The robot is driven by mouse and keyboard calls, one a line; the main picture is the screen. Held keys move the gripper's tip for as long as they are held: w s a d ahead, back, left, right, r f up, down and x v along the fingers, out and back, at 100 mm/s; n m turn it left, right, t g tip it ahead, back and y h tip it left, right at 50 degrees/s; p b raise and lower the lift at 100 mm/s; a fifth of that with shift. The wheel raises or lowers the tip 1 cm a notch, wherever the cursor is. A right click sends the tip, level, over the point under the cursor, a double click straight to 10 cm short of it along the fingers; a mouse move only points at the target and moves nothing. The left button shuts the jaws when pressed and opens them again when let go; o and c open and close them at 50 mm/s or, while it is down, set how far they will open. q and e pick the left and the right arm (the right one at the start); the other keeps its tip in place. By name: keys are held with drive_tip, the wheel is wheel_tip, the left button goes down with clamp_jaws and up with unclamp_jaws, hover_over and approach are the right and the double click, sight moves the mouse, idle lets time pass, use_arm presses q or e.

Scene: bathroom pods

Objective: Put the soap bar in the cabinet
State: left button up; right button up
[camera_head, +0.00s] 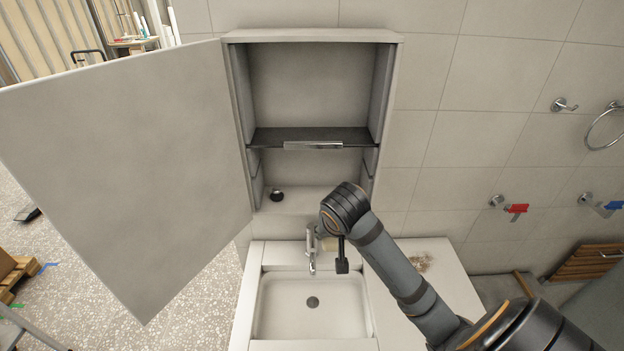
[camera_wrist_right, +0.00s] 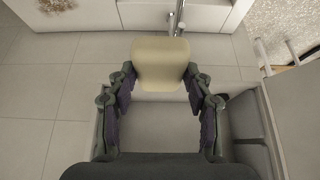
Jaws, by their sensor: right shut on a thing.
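The cream soap bar (camera_wrist_right: 160,62) is between the fingertips of my right gripper (camera_wrist_right: 160,82) in the right wrist view. The gripper is shut on it. In the head view my right wrist is in front of the lower right part of the cabinet, above the sink, and largely hides the fingers and the soap. The wall cabinet (camera_head: 312,37) is open, its large door (camera_head: 130,170) swung out to the left. A dark shelf (camera_head: 270,137) divides it into an upper and a lower compartment. The upper one looks empty. My left gripper is not in view.
A small dark round object (camera_head: 277,196) stands at the left of the cabinet's lower compartment. Below are a white sink (camera_head: 285,300) and a tap (camera_head: 311,250). Hooks with a red tag (camera_head: 516,209) and a blue tag (camera_head: 614,205) are on the right wall.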

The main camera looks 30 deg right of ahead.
drive_tip(key=shift+w+d+f+b, duration=0.15)
drive_tip(key=shift+w+d+b, duration=0.1)
drive_tip(key=shift+b, duration=0.15)
drive_tip(key=w+b, duration=0.1)
drive_tip(key=w+d+b, duration=0.2)
drive_tip(key=shift+w+d+f, duration=0.1)
drive_tip(key=shift+w+f, duration=0.15)
drive_tip(key=shift+w, duration=0.05)
drive_tip(key=p, duration=0.3)
approach(329, 190)
drive_tip(key=s+a+f, duration=0.2)
drive_tip(key=s+a, duration=0.1)
drive_tip(key=shift+s+f, duration=0.35)
drive_tip(key=shift+w+d+f, duration=0.1)
drive_tip(key=shift+w+d, duration=0.05)
drive_tip(key=shift+w, duration=0.2)
drive_tip(key=w, duration=0.1)
drive_tip(key=d+p, duration=0.1)
drive_tip(key=w, duration=0.1)
drive_tip(key=shift+w+d+r+p, duration=0.25)
drive_tip(key=shift+w+d+p, duration=0.05)
drive_tip(key=shift+w+d, duration=0.05)
drive_tip(key=shift+p+x, duration=0.6)
drive_tip(key=shift+x, duration=0.45)
drive_tip(key=shift+s+f, duration=0.1)
drive_tip(key=shift+f, duration=0.05)
drive_tip(key=shift+s+a, duration=0.1)
drive_tip(key=shift+s, duration=0.1)
